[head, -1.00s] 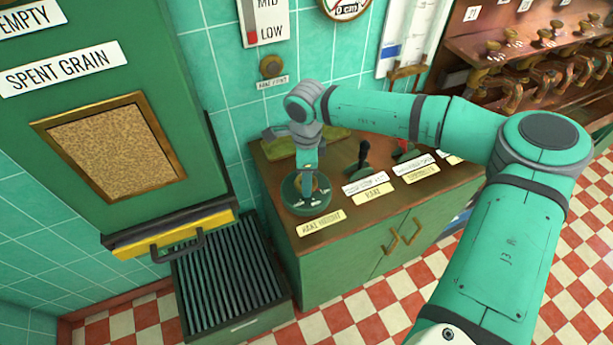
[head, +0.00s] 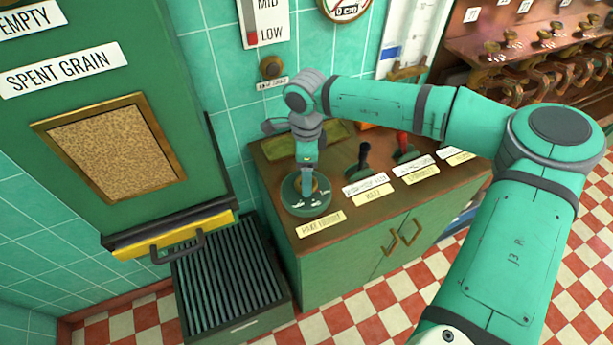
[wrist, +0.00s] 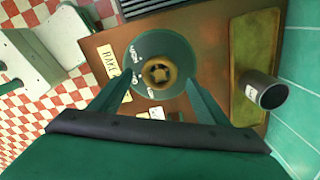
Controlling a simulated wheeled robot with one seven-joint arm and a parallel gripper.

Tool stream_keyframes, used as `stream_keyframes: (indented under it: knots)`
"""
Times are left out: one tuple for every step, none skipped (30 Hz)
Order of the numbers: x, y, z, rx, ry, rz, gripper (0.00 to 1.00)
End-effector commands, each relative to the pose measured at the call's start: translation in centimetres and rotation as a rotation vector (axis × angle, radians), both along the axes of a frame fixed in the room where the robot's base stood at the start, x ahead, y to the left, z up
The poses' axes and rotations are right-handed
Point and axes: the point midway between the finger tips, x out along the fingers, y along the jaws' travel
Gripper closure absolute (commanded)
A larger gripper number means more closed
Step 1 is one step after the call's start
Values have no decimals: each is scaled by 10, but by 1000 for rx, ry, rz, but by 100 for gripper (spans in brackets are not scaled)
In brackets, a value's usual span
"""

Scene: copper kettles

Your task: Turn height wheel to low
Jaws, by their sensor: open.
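The height wheel (head: 318,186) sits on a round green base with white marks at the left front corner of the cabinet top, behind a rake height label (head: 321,223). In the wrist view its brass hub (wrist: 158,72) shows inside the green base. My gripper (head: 308,185) points down over the wheel. In the wrist view its open fingers (wrist: 158,80) stand apart on either side of the hub; I cannot tell whether they touch it. The wall gauge (head: 262,22) shows a red bar near LOW; its top is cut off.
Two levers, one black (head: 364,158) and one red (head: 402,146), stand right of the wheel. A green-framed tray lies behind it, with a grey cup (wrist: 262,90) there in the wrist view. A spent grain hopper (head: 110,130) stands at left above a slatted crate (head: 222,285).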

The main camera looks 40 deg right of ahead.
Motion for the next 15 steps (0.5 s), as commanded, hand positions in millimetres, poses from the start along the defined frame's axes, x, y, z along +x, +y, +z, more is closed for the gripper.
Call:
stream_keyframes:
  knots:
    - [0,-1,10,-3,0,-1,31]
    - [0,-1,16,-3,0,-1,31]
    - [0,-1,24,-3,-1,-1,31]
    - [0,-1,30,-3,-1,0,31]
    - [0,-1,36,-3,-1,0,31]
    - [0,-1,43,-3,-1,0,31]
    - [0,-1,48,-3,-1,0,31]
    - [0,-1,53,-3,-1,0,31]
    - [0,-1,59,-3,0,0,31]
    - [0,-1,63,-3,0,0,31]
    - [0,-1,67,-2,-1,0,31]
    - [0,-1,71,-2,-1,0,31]
    - [0,-1,74,-3,-2,0,31]
    - [0,-1,77,-3,0,0,31]
    - [0,-1,79,-3,0,0,31]
